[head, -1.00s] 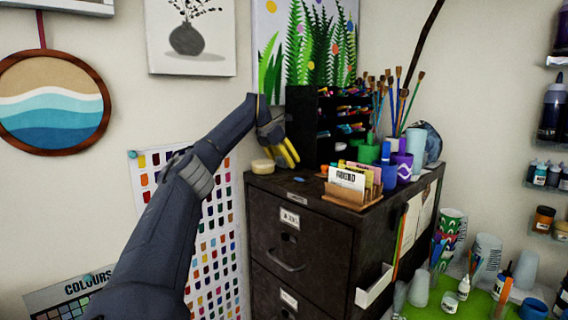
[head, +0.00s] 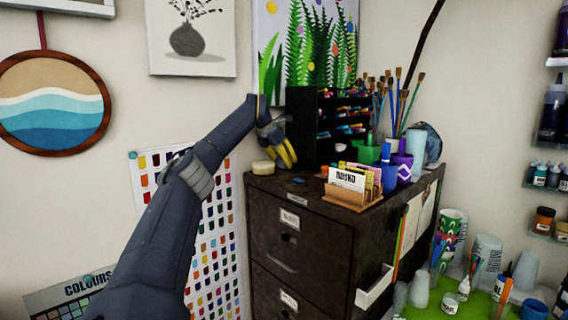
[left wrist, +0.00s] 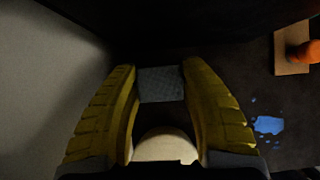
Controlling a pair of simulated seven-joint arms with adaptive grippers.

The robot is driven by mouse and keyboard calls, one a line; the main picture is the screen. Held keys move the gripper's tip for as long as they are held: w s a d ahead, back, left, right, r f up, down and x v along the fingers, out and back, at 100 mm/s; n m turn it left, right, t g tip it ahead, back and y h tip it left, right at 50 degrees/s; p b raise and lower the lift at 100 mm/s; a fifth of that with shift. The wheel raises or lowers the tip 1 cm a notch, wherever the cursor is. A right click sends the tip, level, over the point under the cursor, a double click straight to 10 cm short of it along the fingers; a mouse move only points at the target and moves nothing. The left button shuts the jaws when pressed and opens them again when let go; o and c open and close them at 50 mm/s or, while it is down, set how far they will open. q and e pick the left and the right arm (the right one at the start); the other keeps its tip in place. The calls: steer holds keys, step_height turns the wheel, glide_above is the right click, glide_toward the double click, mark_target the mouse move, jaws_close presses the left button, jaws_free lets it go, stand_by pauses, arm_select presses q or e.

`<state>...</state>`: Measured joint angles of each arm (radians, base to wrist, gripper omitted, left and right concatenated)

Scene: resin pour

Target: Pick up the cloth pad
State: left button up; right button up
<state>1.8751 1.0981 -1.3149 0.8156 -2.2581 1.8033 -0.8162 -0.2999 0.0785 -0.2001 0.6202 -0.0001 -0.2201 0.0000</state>
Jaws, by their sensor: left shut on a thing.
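My left gripper (head: 285,158) is low over the back left of the dark cabinet top, next to the black organiser. In the left wrist view its yellow fingers (left wrist: 160,88) are shut on the cloth pad (left wrist: 160,84), a small grey-blue woven square held between the fingertips. Whether the pad still touches the cabinet top cannot be told. In the head view I cannot make out the pad at the fingers. My right gripper is not in view.
A round cream piece (head: 263,167) lies beside the gripper. A black organiser (head: 304,125) stands close behind it. A blue spill (left wrist: 268,124) marks the cabinet top. A wooden card holder (head: 350,195), cups and brushes crowd the cabinet's right side.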

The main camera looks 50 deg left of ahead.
arm_select(q)
steer(key=shift+r, duration=0.55)
steer(key=shift+s+d, duration=0.2)
steer(key=shift+d, duration=1.1)
steer(key=shift+s+d, duration=0.15)
steer(key=shift+d, duration=1.15)
steer(key=shift+s+d, duration=0.2)
steer(key=shift+d, duration=1.1)
step_height(320, 180, up, 14)
steer(key=shift+f, duration=0.1)
steer(key=o, duration=0.4)
steer(key=c, duration=0.4)
steer(key=shift+f, duration=0.1)
